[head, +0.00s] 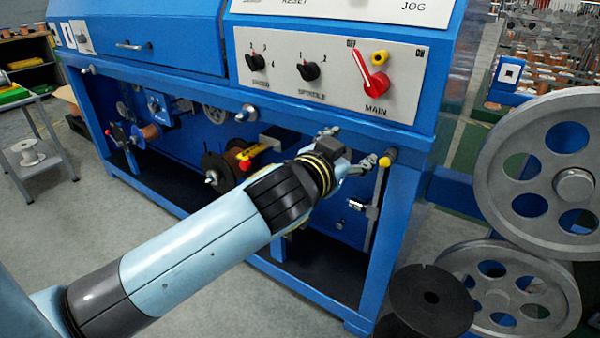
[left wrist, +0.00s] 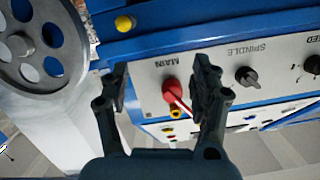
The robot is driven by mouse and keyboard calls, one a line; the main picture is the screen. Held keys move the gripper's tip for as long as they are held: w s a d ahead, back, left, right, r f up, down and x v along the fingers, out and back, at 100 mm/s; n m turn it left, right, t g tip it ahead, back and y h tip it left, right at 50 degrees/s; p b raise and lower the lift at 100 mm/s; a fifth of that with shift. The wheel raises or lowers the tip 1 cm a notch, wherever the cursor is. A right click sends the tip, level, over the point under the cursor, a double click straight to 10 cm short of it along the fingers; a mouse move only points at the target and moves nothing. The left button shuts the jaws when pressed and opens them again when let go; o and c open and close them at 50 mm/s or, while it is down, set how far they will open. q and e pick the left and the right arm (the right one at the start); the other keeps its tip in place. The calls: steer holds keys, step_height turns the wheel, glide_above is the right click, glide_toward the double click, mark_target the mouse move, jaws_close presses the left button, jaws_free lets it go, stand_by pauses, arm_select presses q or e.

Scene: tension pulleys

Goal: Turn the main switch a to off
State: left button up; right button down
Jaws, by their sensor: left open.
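The red main switch (head: 372,76) sits on the white panel above the word MAIN. Its lever slants to the upper left, toward a small label that looks like OFF; another small label is at the panel's upper right. My left gripper (head: 352,149) is open and empty, below the panel's lower edge in the head view. In the left wrist view, which is upside down, the main switch (left wrist: 171,90) shows between the open fingers of my left gripper (left wrist: 160,84), apparently beyond them and not touched. My right gripper is not in view.
A yellow knob (head: 380,57) is just above the switch. A yellow button (head: 385,161) is on the frame near my gripper. Large grey pulleys (head: 545,170) stand at the right, with a black spool (head: 425,300) below.

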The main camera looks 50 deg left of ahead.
arm_select(q)
steer(key=s+f+g+h+p, duration=0.1)
steer(key=s+f, duration=0.5)
steer(key=f, duration=0.7)
steer(key=s+f+m+g+h+p, duration=0.1)
steer(key=s+f+g, duration=0.4)
steer(key=f, duration=0.8)
steer(key=shift+s+d+f+g+p, duration=0.15)
steer(key=shift+s+f+g+p, duration=0.15)
steer(key=shift+p, duration=0.55)
